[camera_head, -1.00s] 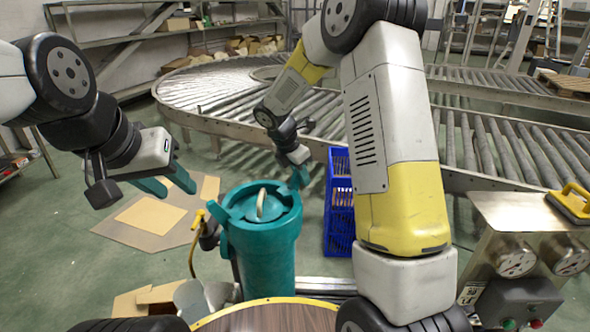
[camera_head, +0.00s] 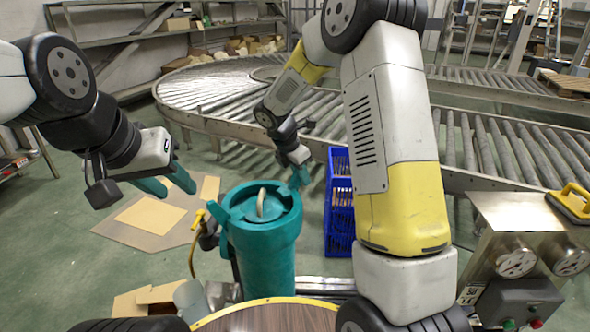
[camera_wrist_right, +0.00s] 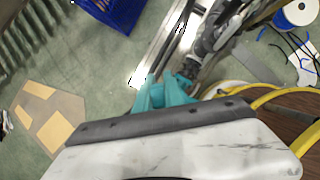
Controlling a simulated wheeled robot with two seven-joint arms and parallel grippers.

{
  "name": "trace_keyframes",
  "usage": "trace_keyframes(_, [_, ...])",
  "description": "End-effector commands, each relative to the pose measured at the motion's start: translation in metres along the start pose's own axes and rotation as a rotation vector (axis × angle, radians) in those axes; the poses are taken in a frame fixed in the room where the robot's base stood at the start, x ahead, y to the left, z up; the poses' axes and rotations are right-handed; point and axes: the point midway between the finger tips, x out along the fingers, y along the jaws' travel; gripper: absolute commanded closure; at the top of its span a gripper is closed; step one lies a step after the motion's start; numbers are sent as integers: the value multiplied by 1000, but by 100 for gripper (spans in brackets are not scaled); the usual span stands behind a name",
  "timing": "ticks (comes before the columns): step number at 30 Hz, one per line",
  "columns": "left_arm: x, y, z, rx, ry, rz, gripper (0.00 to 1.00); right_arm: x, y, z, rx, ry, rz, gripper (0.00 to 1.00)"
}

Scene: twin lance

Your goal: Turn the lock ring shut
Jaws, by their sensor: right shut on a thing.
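The teal canister (camera_head: 262,255) stands upright in the middle of the head view. On its top is the teal lock ring (camera_head: 228,215) around a lid with a pale upright handle (camera_head: 261,203). My right gripper (camera_head: 299,178) is at the ring's right far edge, shut on what looks like a part of the ring; the contact is small and partly hidden. In the right wrist view its teal fingers (camera_wrist_right: 163,95) are close together, and what they grip is hard to make out. My left gripper (camera_head: 166,184) is open and empty, left of the canister and apart from it.
A blue crate stack (camera_head: 339,205) stands right behind the canister. A roller conveyor (camera_head: 200,90) curves behind. A round wooden top (camera_head: 268,318) is in front, and a gauge panel (camera_head: 515,255) at right. Cardboard (camera_head: 150,215) lies on the floor at left.

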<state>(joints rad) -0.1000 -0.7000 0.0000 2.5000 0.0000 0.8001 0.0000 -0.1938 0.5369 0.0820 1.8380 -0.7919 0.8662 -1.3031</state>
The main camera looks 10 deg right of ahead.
Motion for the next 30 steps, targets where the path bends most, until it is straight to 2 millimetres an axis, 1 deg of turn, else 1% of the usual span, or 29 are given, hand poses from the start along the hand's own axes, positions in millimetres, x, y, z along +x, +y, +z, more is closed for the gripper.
trace_keyframes(8, [0,0,0,0,0,0,62,-1,-1,0,9,0,-1,100])
trace_keyframes(14, [0,0,0,0,0,0,62,-1,-10,0,70,-1,-27,100])
trace_keyframes(23, [0,0,0,0,0,0,62,-4,-41,-5,272,-1,-110,100])
trace_keyframes(30, [0,0,0,0,0,0,62,-8,-67,-15,452,-1,-185,100])
